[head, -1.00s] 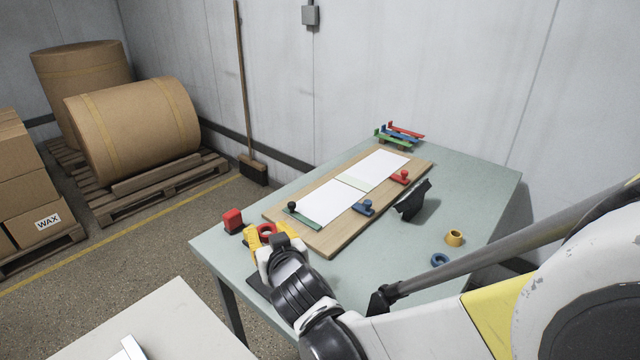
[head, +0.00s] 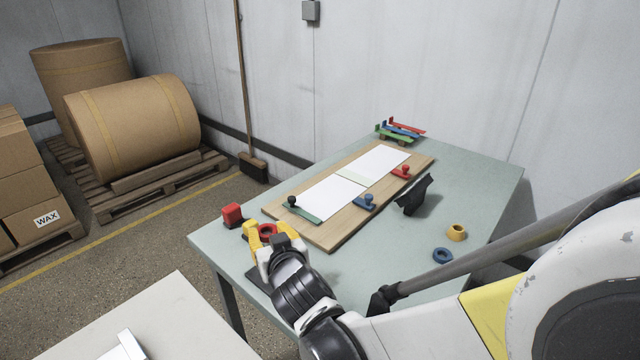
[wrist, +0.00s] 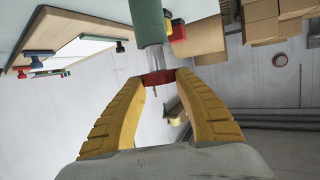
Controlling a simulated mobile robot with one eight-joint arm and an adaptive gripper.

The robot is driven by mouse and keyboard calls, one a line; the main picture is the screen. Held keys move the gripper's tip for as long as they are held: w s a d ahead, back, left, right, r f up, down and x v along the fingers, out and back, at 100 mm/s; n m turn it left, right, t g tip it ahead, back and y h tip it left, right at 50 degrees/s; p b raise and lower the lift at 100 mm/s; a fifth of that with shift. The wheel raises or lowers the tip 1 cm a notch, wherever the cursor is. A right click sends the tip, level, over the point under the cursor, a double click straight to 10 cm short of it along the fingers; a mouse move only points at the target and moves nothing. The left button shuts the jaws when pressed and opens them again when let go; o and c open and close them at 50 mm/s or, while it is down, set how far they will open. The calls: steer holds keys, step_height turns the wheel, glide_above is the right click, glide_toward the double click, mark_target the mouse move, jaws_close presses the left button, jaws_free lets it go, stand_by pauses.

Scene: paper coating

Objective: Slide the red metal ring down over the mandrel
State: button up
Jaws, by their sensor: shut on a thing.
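The red metal ring (head: 267,231) is between the yellow fingers of my gripper (head: 268,233), above the near left part of the table. In the wrist view, my gripper (wrist: 158,81) is shut on the ring (wrist: 157,77), one fingertip on each side. A silver shaft (wrist: 154,57) runs from a thick green cylinder (wrist: 148,20) to the ring; these look like the mandrel. A thin tip shows on the ring's other side, so the ring appears to be around the shaft, apart from the green part. In the head view my gripper hides the mandrel.
A red block (head: 232,214) stands left of my gripper. A wooden board (head: 330,240) with white sheets and coloured clamps lies to the right. The table's right part has free room.

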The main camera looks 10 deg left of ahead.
steer(key=shift+f+b, duration=0.75)
steer(key=shift+f, duration=0.15)
steer(key=o, duration=1.1)
steer(key=shift+s+d, duration=0.1)
steer(key=v, duration=1.1)
steer(key=shift+s+d+r, duration=0.1)
steer(key=shift+s+d, duration=0.15)
steer(key=shift+s, duration=0.05)
